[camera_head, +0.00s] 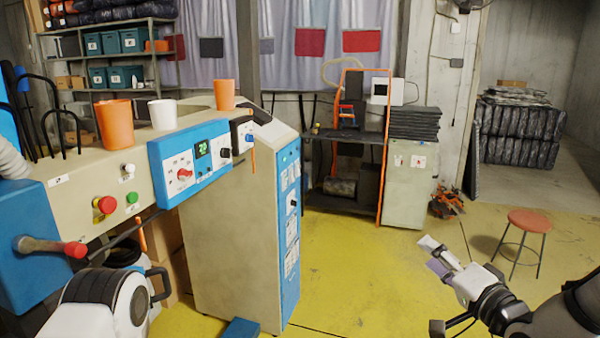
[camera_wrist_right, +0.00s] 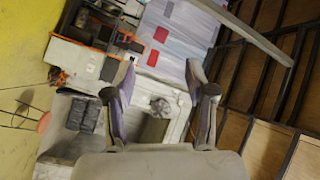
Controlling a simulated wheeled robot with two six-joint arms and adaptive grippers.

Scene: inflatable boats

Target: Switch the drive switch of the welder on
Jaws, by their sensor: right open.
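The welder (camera_head: 225,210) is a big cream machine with blue panels at the left of the head view. Its front has a red push button (camera_head: 104,204), a green button (camera_head: 132,197) and a small pale switch (camera_head: 128,170). A blue control panel (camera_head: 190,165) carries a red knob, a green display and a dark knob. I cannot read which control is the drive switch. My right gripper (camera_head: 434,256) is open and empty, well right of the welder. Its parted fingers also show in the right wrist view (camera_wrist_right: 160,105). My left arm shows at lower left, but its gripper does not.
Orange cups (camera_head: 114,125) and a white cup (camera_head: 162,114) stand on the welder's top. A lever with a red grip (camera_head: 75,250) sticks out at left. A red stool (camera_head: 529,221) stands at right. Yellow floor (camera_head: 350,270) is clear between welder and right gripper.

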